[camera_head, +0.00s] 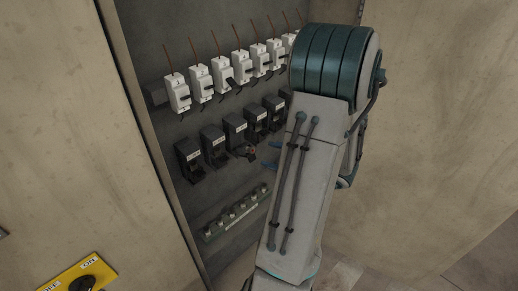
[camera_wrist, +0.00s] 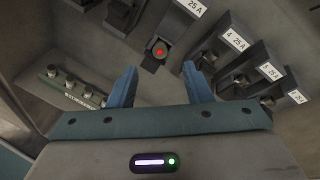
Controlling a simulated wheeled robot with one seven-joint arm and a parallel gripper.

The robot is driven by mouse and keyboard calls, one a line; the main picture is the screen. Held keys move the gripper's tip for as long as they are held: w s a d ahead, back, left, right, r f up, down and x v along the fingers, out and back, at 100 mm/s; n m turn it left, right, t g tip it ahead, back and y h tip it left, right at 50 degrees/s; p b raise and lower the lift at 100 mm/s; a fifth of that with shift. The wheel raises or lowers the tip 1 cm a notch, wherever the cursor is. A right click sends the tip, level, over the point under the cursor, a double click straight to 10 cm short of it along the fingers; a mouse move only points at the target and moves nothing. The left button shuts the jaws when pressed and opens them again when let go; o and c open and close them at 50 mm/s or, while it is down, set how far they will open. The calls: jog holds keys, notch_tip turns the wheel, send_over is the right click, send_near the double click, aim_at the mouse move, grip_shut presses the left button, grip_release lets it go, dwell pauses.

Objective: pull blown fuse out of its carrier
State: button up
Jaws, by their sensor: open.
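The blown fuse (camera_wrist: 160,51) shows a red indicator on its end in the wrist view. It sits in a black carrier (camera_wrist: 181,24) labelled 25 A. In the head view this carrier (camera_head: 235,130) is in the middle of the lower black row, and the fuse (camera_head: 247,151) shows small and dark at its front. My gripper (camera_wrist: 160,68) is open and empty, its two blue fingers apart on either side of the fuse's line, short of it. In the head view my gripper (camera_head: 271,155) is just right of the fuse, partly hidden by my arm.
Other black carriers (camera_wrist: 232,60) stand close on both sides. White breakers (camera_head: 220,73) with wires line the cabinet above. A terminal strip (camera_head: 237,213) runs below. The cabinet's left edge (camera_head: 150,130) stands forward. A yellow switch plate (camera_head: 80,280) is at lower left.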

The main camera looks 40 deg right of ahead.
aim_at(253, 151)
jog(key=p+x, duration=0.1)
jog(key=x, duration=0.5)
jog(key=shift+w, duration=0.2)
grip_shut()
jog(key=shift+a+r+v, duration=0.15)
jog(key=shift+v, duration=0.8)
jog(key=shift+a+r+v, duration=0.1)
jog(key=shift+a+v, duration=0.05)
jog(key=shift+v, duration=0.85)
jog(key=shift+s, duration=0.1)
jog(key=shift+s, duration=0.15)
jog(key=s+b, duration=0.1)
jog(key=s, duration=0.5)
jog(key=shift+s+d, duration=0.25)
jog(key=shift+s, duration=0.15)
